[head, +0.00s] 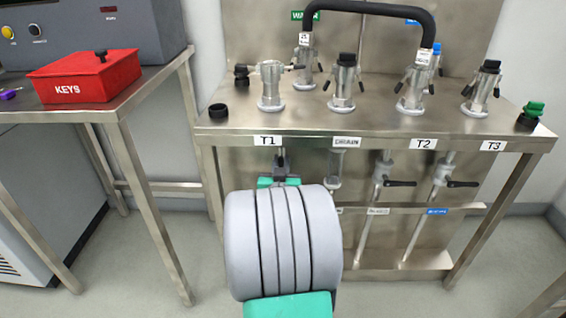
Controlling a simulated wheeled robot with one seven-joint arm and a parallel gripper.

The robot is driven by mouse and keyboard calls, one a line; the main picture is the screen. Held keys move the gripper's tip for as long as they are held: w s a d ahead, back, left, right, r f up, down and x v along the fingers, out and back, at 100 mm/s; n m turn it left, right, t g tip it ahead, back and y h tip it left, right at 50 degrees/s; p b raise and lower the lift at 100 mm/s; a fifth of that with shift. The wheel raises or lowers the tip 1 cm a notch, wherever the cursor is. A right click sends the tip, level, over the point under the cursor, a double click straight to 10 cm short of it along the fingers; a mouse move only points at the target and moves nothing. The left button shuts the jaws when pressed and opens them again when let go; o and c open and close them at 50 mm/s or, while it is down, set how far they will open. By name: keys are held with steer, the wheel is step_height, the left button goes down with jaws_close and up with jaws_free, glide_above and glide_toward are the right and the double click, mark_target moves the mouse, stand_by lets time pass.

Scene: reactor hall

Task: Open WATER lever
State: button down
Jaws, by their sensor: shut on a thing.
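My gripper (281,163) is under the front edge of the steel bench, just below the T1 label (268,141). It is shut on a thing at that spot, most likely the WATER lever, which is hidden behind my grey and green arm. Its label is hidden too. A green label (305,15), which seems to read WATER, is on the back panel above. Two other black levers, one under T2 (399,183) and one under T3 (463,184), stick out sideways from their pipes.
The steel bench (230,128) carries several metal fittings and a black hose (368,8) arching between two of them. A side table (118,100) at left holds a red KEYS box (88,77). Floor is clear between the tables' legs.

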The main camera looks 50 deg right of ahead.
steer(key=c, duration=1.4)
jaws_free()
steer(key=shift+o, duration=0.2)
steer(key=v, duration=0.7)
steer(key=shift+s+a+p, duration=0.3)
steer(key=shift+p, duration=0.15)
